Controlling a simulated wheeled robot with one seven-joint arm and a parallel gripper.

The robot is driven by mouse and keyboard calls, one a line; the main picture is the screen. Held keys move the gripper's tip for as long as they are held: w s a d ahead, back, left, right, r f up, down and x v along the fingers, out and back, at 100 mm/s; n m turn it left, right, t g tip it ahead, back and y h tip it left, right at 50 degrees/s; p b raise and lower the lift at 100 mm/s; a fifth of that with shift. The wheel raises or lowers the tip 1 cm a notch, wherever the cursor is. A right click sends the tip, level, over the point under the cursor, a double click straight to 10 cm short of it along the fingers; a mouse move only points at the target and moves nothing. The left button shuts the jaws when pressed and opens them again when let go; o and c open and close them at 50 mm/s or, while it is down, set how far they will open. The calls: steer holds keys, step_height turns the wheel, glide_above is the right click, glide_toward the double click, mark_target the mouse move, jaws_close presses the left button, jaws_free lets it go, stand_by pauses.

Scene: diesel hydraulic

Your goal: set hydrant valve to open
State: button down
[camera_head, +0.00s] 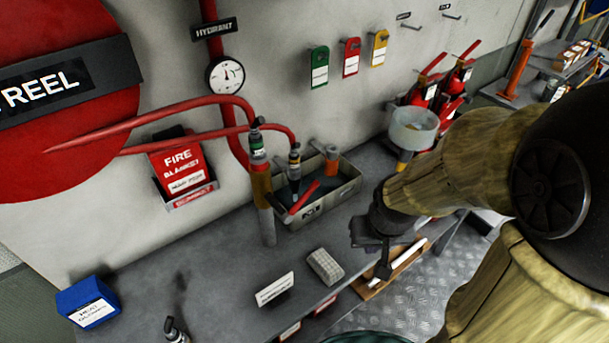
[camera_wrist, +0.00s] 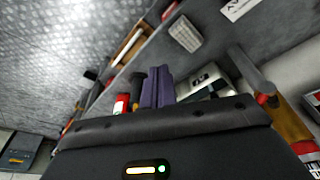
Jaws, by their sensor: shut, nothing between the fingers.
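The HYDRANT sign (camera_head: 214,29) is on a red pipe (camera_head: 235,140) that runs down the wall past a round gauge (camera_head: 225,76) to the bench. A red lever-like bar (camera_head: 305,198) shows at the front of the grey bin (camera_head: 330,205); I cannot tell whether it is the valve handle or how the valve is set. My gripper (camera_head: 383,268) is shut and empty, right of the bin and above the bench's right part. Its closed fingers (camera_wrist: 157,88) show in the wrist view, apart from the bin (camera_wrist: 207,78).
A grey block (camera_head: 324,266) and white sign (camera_head: 274,289) lie on the bench (camera_head: 205,250). A blue box (camera_head: 88,300) stands at left.

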steer(key=w+a+r+n+g+p, duration=0.2)
steer(key=w+a+r+n+p, duration=0.3)
steer(key=w+a+r+n, duration=0.2)
steer(key=w+a+r+n+g+p, duration=0.3)
steer(key=w+a+r+n+p, duration=0.2)
steer(key=r+n, duration=0.6)
steer(key=w+a+n, duration=0.2)
steer(key=a+n, duration=0.1)
steer(key=n, duration=0.2)
steer(key=shift+w+a+r+p, duration=0.2)
steer(key=shift+w+a+p, duration=0.1)
steer(key=shift+w+p, duration=0.1)
steer(key=p, duration=0.4)
glide_above(303, 196)
steer(key=f, duration=1.2)
steer(key=shift+w, duration=0.35)
steer(key=shift+f, duration=0.5)
